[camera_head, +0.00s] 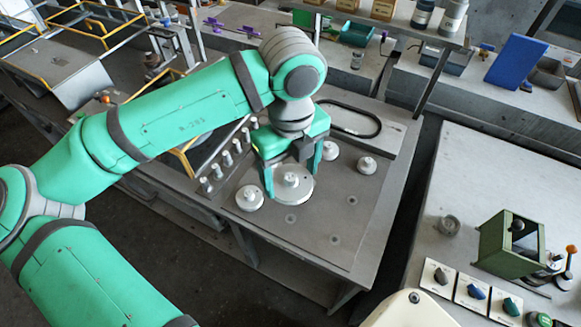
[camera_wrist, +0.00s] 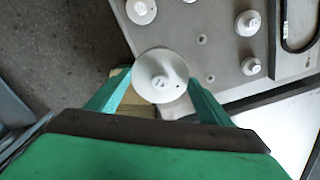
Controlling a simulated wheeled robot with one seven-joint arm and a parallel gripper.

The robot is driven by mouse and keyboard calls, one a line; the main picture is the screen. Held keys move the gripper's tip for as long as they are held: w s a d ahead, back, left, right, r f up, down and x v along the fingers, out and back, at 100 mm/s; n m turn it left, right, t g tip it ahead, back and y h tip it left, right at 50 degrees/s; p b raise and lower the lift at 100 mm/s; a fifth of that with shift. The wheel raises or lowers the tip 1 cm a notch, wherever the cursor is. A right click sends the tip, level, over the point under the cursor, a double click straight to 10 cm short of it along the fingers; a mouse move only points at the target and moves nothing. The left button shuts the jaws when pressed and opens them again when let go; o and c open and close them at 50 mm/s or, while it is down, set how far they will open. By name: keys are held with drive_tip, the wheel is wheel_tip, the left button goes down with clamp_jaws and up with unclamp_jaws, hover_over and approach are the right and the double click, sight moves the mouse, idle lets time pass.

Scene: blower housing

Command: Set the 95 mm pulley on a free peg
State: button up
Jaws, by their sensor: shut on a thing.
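My gripper (camera_head: 292,178) points down with its two green fingers closed on opposite sides of the rim of a large pale pulley (camera_head: 293,194). The pulley lies flat, hub up, and also shows between the fingers in the wrist view (camera_wrist: 160,82). I cannot tell whether it touches the board below, and its size marking is too small to read. A row of upright pale pegs (camera_head: 227,159) stands bare to the left of my gripper. The pulley hides part of the board.
Smaller pulleys sit on the grey board: one (camera_head: 249,200) close left of the held one, others (camera_head: 367,165) (camera_head: 330,150) to the right. A black belt loop (camera_head: 350,119) lies behind. The board's front part (camera_head: 320,225) is clear except for small round marks.

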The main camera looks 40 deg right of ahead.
hover_over(291, 217)
drive_tip(key=shift+f, duration=7.2)
drive_tip(key=shift+f, duration=1.2)
drive_tip(key=o, duration=1.2)
drive_tip(key=shift+o, duration=0.2)
drive_tip(key=shift+r, duration=0.15)
wheel_tip(291, 217, up, 7)
drive_tip(key=shift+w+r, duration=0.1)
